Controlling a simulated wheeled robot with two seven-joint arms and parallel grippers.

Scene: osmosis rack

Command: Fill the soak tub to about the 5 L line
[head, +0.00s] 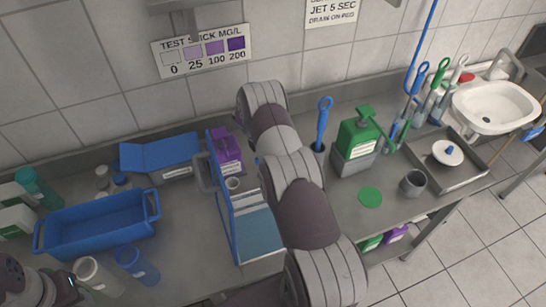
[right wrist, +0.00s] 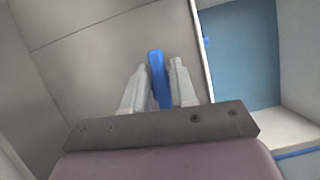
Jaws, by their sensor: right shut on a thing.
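A blue tub (head: 95,225) with end handles, which I take for the soak tub, stands on the steel bench at the left. I see no clear water or level line in it. My right arm crosses the middle of the head view and hides its own gripper there. In the right wrist view my right gripper (right wrist: 158,85) is shut on a narrow blue handle (right wrist: 156,75); what it belongs to is not clear. Part of my left arm shows at the lower left of the head view, but its fingers do not.
A blue-edged container (head: 250,235) stands left of my right arm, with a purple bottle (head: 227,152) behind it. A blue box (head: 160,155), white cup (head: 98,277) and blue cup (head: 138,266) surround the tub. A green jug (head: 360,135) and white sink (head: 495,106) are at right.

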